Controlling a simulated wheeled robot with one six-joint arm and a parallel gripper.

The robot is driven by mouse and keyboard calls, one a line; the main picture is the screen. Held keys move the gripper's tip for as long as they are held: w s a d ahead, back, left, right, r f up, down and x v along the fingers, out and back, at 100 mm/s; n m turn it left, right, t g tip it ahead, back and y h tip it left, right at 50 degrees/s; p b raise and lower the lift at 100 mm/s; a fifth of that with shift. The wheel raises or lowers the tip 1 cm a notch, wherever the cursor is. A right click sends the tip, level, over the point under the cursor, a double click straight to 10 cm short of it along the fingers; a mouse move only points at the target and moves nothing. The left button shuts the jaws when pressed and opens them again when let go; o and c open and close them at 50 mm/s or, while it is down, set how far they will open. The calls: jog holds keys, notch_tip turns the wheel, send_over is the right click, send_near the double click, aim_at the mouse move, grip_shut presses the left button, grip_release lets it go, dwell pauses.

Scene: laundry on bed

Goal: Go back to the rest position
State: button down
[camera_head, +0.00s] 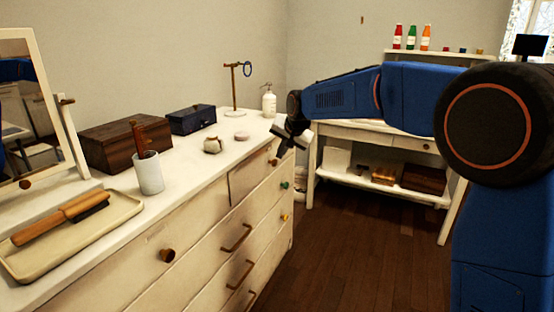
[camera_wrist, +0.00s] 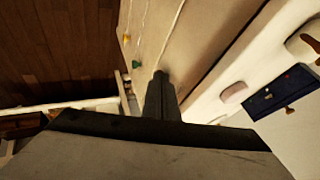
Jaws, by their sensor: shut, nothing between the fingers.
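My gripper (camera_head: 281,143) is at the end of my outstretched blue arm, beside the far right end of the white dresser (camera_head: 200,195). It points down and to the left, close to the dresser's front edge in the picture. In the wrist view my gripper (camera_wrist: 161,78) shows as dark fingers closed together with nothing held. The dresser's drawer front (camera_wrist: 150,35) lies beyond the fingertips there. I cannot tell the exact gap between the fingers and the dresser.
The dresser top holds a mirror (camera_head: 35,110), a tray (camera_head: 120,210) with a brush, a cup (camera_head: 149,175), a wooden box (camera_head: 125,146), a blue box (camera_head: 191,119) and a pump bottle (camera_head: 269,103). A white table (camera_head: 360,133) stands behind my arm. The wooden floor (camera_head: 345,250) is clear.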

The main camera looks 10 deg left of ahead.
jog(key=s+d+r+n+h, duration=0.1)
jog(key=s+d+r, duration=0.1)
jog(key=s+d, duration=1)
jog(key=s+d+r+h, duration=0.1)
jog(key=s+d+r, duration=0.1)
jog(key=s+d, duration=0.95)
jog(key=s+d+f, duration=0.4)
jog(key=s+d, duration=0.1)
jog(key=s, duration=0.3)
jog(key=s+d+f+n+g+h, duration=0.1)
jog(key=s+d+f, duration=0.3)
jog(key=s, duration=0.5)
jog(key=s+d+f, duration=0.4)
jog(key=s+d, duration=0.1)
jog(key=s, duration=0.4)
jog(key=shift+d+f+n+g+h, duration=0.25)
jog(key=shift+d+n+g+h, duration=0.05)
jog(key=shift+n+h, duration=0.1)
jog(key=shift+s, duration=0.1)
